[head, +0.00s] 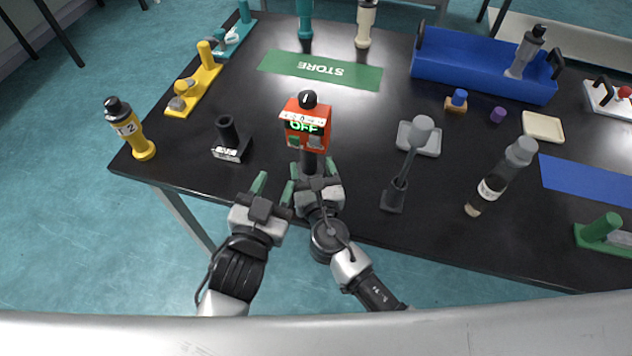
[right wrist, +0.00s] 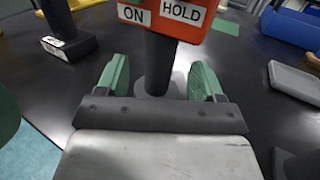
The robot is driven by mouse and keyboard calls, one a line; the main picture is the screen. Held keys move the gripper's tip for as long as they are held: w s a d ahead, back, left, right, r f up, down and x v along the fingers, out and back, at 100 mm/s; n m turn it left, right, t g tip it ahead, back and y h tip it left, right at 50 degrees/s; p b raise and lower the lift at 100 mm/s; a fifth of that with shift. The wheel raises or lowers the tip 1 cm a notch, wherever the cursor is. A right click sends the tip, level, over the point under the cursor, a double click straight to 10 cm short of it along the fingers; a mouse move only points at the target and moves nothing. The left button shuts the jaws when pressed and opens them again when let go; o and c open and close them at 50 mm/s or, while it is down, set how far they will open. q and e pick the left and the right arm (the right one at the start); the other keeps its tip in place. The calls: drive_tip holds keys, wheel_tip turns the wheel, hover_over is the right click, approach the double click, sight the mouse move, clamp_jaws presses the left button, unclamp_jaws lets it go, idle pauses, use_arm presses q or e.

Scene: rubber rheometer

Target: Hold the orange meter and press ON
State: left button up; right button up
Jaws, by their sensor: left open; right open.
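The orange meter (head: 317,128) stands upright on a dark post on the black table, with a black knob on top. Its display reads OFF in the head view. In the right wrist view its lower face (right wrist: 180,14) shows labels ON and HOLD. My right gripper (head: 309,168) is open, with its green fingers on either side of the meter's dark post; in the right wrist view the fingers (right wrist: 158,80) stand apart from the post. My left gripper (head: 274,188) is open and empty, at the table's front edge, left of the right gripper.
A dark holder (head: 230,140) with a white label stands left of the meter. A grey paddle-like tool (head: 406,165) and a grey-capped bottle (head: 497,182) are to the right. A green STORE mat (head: 320,70) lies behind, and a blue bin (head: 470,70) stands back right.

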sight(307, 148)
drive_tip(key=w, duration=0.4)
drive_tip(key=w+a, duration=0.1)
drive_tip(key=w, duration=0.1)
drive_tip(key=c, duration=1.1)
use_arm(q)
clamp_jaws()
idle(1.1)
